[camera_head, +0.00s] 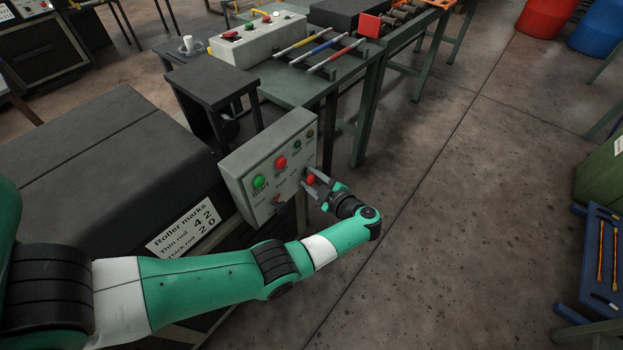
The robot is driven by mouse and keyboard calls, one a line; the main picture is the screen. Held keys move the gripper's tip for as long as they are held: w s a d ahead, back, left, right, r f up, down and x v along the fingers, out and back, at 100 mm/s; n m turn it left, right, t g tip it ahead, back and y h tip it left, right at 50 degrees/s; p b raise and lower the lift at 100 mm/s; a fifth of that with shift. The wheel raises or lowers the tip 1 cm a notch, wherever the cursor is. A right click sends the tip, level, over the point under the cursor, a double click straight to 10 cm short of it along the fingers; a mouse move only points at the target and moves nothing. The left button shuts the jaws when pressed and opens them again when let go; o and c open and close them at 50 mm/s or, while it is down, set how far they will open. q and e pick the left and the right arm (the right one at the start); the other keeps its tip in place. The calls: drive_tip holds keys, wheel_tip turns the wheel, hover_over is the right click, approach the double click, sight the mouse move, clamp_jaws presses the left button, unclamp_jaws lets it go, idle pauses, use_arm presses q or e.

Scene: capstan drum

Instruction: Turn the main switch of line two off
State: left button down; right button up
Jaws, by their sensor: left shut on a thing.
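A grey control box (236,172) is tilted on a post beside a dark machine cover. Its face carries a green button (260,181) labelled START, a red button (281,162) and small lamps at the upper right. A small red switch (277,198) sits low on the left of the face. A red knob (310,180) sits low on the right. My left gripper (312,182) is at this right-hand knob, its fingers shut around it. The fingers partly hide the knob and its label, and I cannot read which way it points. My right gripper is out of view.
A dark machine cover (95,150) with a "Roller marks" label (186,229) stands left of the box. Behind is a green bench (285,88) with coloured rods and another control box (255,42). A blue tray (597,275) is at far right. The floor between is clear.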

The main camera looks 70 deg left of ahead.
use_arm(q)
drive_tip(key=shift+f+n+t+y, duration=0.1)
drive_tip(key=shift+n+t+y, duration=0.35)
drive_tip(key=shift+n, duration=0.55)
drive_tip(key=n+y+b, duration=0.1)
drive_tip(key=n, duration=0.1)
drive_tip(key=shift+f+n+t+y+b, duration=0.1)
drive_tip(key=shift+n+t+y+b, duration=0.2)
drive_tip(key=shift+t+b, duration=0.1)
drive_tip(key=shift+n+y, duration=0.65)
drive_tip(key=shift+n, duration=1.05)
drive_tip(key=shift+c, duration=2)
unclamp_jaws()
drive_tip(key=shift+d, duration=0.15)
drive_tip(key=d, duration=1.1)
drive_tip(key=shift+w+d, duration=0.2)
drive_tip(key=shift+w, duration=0.2)
